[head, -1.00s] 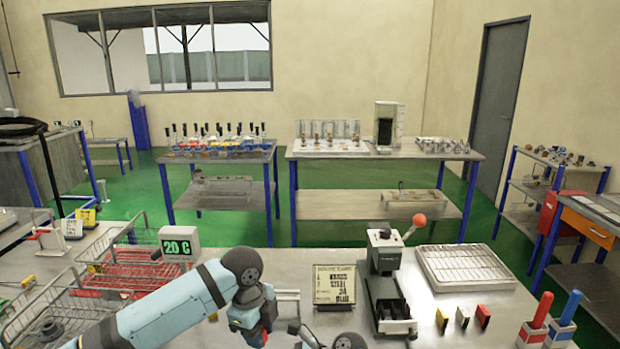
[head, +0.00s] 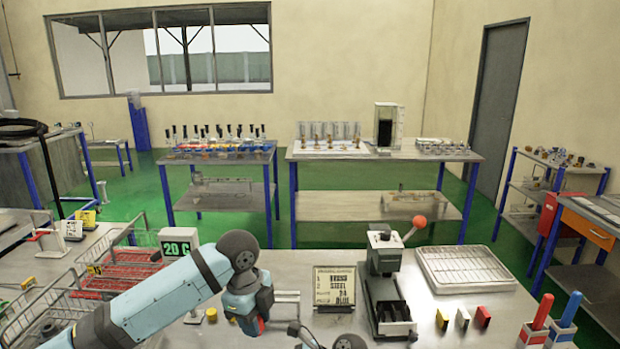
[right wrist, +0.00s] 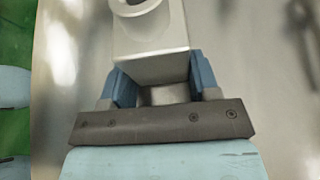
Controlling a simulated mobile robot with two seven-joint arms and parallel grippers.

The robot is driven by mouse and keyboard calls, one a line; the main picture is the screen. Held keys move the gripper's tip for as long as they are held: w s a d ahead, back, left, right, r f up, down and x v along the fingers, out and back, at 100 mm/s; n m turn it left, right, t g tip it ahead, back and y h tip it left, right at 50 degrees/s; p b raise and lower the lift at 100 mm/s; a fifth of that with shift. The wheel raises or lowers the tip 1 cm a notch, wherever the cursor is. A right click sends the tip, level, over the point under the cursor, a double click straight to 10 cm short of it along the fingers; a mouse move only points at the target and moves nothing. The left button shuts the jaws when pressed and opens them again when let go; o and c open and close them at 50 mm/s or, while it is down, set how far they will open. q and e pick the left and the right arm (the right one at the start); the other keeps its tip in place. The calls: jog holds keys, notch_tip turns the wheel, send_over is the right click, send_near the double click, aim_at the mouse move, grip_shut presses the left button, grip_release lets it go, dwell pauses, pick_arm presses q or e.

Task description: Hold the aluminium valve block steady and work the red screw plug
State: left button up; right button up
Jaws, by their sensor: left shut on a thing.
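The aluminium valve block (right wrist: 152,45) is a light grey block with a round opening, cut off by the top edge of the right wrist view. My right gripper (right wrist: 163,88) has its blue fingers on either side of it, against its sides. My left gripper (head: 250,308) shows in the head view, low over the bench and pointing down. A small red piece, apparently the red screw plug (head: 262,325), shows at its lower end. The left fingertips are mostly hidden by the wrist, so their hold is not clearly seen.
On the bench (head: 275,258) are wire baskets (head: 120,268), a 20 C display (head: 178,243), a sign (head: 335,286), a dark press with an orange-red knob (head: 386,262), a tray (head: 466,272) and several small coloured blocks.

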jog(key=o, duration=0.5)
